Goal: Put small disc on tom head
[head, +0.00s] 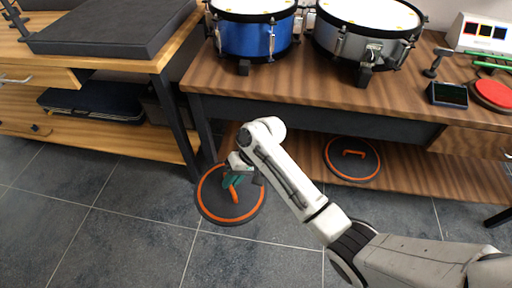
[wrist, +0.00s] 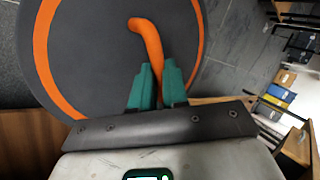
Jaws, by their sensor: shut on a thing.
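A dark grey disc (head: 213,203) with an orange rim and an orange handle hangs in front of the table, above the floor. My gripper (head: 236,180) is shut on its handle; the wrist view shows the teal fingers (wrist: 158,85) around the lower part of the orange handle (wrist: 147,35). The disc's face (wrist: 90,50) fills the left of that view. Two drums stand on the table: a blue one (head: 250,38) with a white head (head: 250,5), and a grey one (head: 365,45) with a white head (head: 370,12). Both heads are partly cut off at the top.
A similar disc (head: 340,165) lies on the table's lower shelf. A red round pad (head: 493,94), a small dark box (head: 447,95) and a white device (head: 480,32) are on the table's right. A wooden bench (head: 150,65) with a dark case stands left. Tiled floor in front is clear.

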